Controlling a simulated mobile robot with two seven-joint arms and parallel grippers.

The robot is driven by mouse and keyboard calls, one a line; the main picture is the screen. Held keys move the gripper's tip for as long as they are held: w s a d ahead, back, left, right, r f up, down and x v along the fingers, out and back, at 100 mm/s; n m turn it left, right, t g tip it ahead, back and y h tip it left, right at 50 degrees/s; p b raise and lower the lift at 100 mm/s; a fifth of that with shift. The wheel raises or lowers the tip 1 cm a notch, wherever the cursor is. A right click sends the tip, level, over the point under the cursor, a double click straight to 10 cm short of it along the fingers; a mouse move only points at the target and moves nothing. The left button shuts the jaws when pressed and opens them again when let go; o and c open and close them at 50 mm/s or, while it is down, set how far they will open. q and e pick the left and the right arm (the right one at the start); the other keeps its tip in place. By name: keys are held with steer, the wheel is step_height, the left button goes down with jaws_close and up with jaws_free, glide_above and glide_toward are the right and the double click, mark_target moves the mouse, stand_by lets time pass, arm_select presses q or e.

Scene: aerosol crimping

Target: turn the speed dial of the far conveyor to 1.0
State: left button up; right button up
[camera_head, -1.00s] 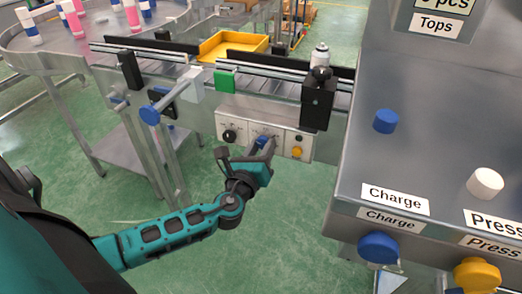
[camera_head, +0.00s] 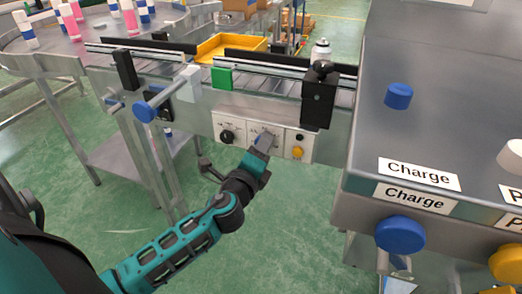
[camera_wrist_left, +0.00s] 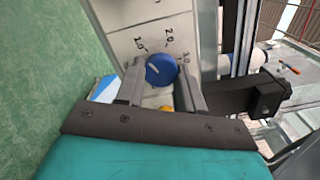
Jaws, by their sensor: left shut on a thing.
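The blue speed dial (camera_wrist_left: 161,70) sits on a white panel and shows in the left wrist view between my left gripper's two fingers. Its white pointer mark is on its left side, on the side of the 1.0 label (camera_wrist_left: 139,43); I cannot read its exact setting. The 2.0 label (camera_wrist_left: 169,38) is above the dial. My left gripper (camera_head: 262,143) is shut on the dial. In the head view it reaches the conveyor's control panel (camera_head: 232,121) and hides the dial. My right gripper is not in view.
A black knob (camera_head: 227,136) is left of the gripper and a yellow button (camera_head: 297,152) is right of it. The conveyor (camera_head: 270,83) runs above the panel. A steel console (camera_head: 440,130) with blue buttons fills the right. Green floor is clear below.

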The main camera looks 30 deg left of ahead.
arm_select(q)
steer(key=shift+n, duration=0.4)
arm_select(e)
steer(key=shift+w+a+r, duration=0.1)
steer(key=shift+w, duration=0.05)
arm_select(q)
steer(key=o, duration=1)
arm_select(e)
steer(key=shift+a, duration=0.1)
arm_select(q)
steer(key=shift+o, duration=0.2)
steer(key=shift+s, duration=0.1)
steer(key=b+v, duration=0.2)
steer(key=v, duration=1)
steer(key=shift+s, duration=0.35)
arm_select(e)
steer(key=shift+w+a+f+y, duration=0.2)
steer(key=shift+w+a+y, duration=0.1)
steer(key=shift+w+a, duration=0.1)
arm_select(q)
steer(key=shift+d+f, duration=0.1)
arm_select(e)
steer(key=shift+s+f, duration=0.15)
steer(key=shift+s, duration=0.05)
